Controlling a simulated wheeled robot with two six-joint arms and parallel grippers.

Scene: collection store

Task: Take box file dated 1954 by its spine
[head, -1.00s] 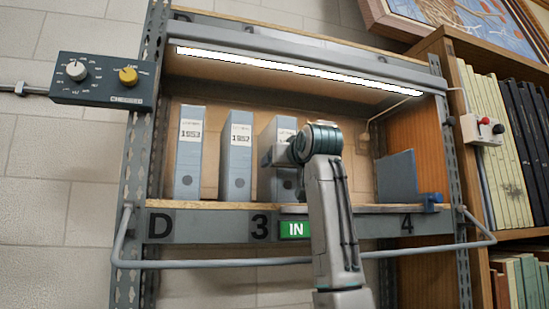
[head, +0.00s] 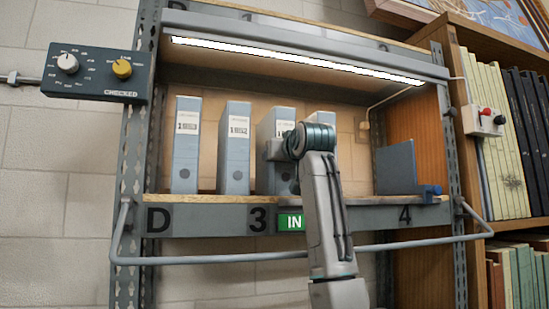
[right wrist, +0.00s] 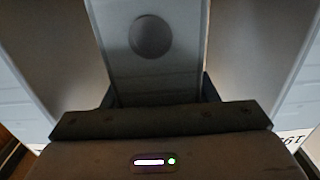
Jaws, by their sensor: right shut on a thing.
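Several blue-grey box files stand upright on the shelf. The left one (head: 186,150) has a label that seems to read 1953, and the one beside it (head: 236,150) seems to read 1952. My right gripper (head: 276,150) is at the spine of the third box file (head: 275,182). Its label is partly hidden and its date is unreadable. In the right wrist view, the fingers are shut on this file's spine (right wrist: 155,75), which has a round finger hole. Part of another file (head: 321,117) shows behind my right arm. My left gripper is not in view.
A grey rail (head: 210,260) runs in front of the shelf edge. A green IN sign (head: 290,222) is on that edge. A grey panel (head: 396,167) and a blue clamp (head: 430,193) stand at right. A control box (head: 97,73) is at upper left.

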